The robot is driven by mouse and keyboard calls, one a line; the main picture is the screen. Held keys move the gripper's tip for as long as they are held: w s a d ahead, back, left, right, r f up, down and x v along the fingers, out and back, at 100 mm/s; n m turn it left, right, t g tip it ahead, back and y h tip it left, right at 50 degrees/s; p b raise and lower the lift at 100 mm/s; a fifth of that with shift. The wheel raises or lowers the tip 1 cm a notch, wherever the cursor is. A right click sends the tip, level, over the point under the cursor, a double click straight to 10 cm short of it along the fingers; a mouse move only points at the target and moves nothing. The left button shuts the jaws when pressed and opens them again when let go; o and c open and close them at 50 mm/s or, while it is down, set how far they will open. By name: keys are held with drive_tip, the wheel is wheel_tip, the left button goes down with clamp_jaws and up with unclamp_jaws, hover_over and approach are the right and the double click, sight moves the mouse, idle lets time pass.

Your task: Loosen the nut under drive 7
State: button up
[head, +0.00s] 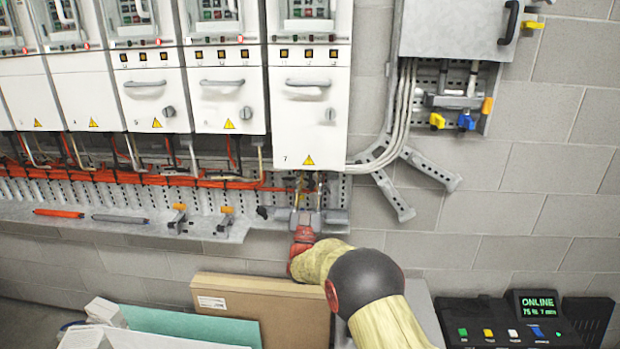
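Drive 7 (315,125) is the rightmost white cabinet of the row, marked "7" near its lower left corner, with a yellow warning triangle beside the number. Cables and fittings (319,190) come down below it in front of a perforated metal panel. My gripper (305,212) is at the end of my red wrist, just below these fittings. Grey parts there overlap, so I cannot tell its fingers from the hardware, nor whether it touches anything. The nut is too small or hidden to make out.
Orange cables (130,178) run left under the other drives. A ledge (60,215) carries an orange rod (59,213), a grey rod (120,219) and small clamps. A cardboard box (262,300) stands below. A console (515,325) reading "ONLINE" is at lower right.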

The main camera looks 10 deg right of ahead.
drive_tip(key=v, duration=1.2)
